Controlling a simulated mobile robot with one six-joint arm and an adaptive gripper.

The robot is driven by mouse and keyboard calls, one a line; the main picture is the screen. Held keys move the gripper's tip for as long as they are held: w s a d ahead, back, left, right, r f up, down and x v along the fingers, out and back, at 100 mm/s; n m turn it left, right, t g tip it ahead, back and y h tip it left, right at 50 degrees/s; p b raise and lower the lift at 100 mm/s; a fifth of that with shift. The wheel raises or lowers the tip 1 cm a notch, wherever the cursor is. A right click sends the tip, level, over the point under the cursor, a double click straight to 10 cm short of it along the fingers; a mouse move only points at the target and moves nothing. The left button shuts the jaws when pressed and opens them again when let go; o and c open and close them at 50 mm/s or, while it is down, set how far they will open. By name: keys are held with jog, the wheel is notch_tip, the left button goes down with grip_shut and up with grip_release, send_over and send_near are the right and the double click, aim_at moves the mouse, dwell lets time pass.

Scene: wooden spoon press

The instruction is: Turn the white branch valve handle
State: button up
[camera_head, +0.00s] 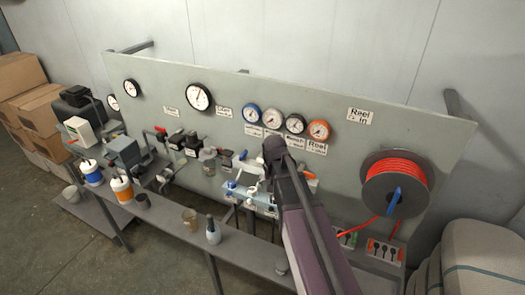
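A small white handle-like part (254,189), which looks like the white branch valve handle, sits on the pale blue and white manifold (262,206) at the foot of the grey panel. My gripper (275,152) is at the far dark end of my arm, just above and right of this white part. My arm covers the right part of the manifold. The fingers are too small and dark to make out, and I cannot tell whether they touch the handle.
The grey panel (420,150) carries gauges and a red hose reel (397,170). Left of the manifold are pipes with a red handle (161,130) and a blue handle (243,155). Cups and bottles stand on the front shelf (165,213). Boxes (22,75) are stacked far left.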

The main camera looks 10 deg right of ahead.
jog(key=w+r+m+p, duration=0.4)
jog(key=w+r+p, duration=0.7)
jog(key=w, duration=0.6)
jog(key=shift+w+r, duration=0.2)
jog(key=shift+r, duration=0.65)
jog(key=shift+f, duration=0.2)
notch_tip(320, 180, down, 13)
jog(key=b, duration=1.3)
jog(key=shift+f+b, duration=0.2)
jog(key=shift+b, duration=0.1)
jog(key=c, duration=0.8)
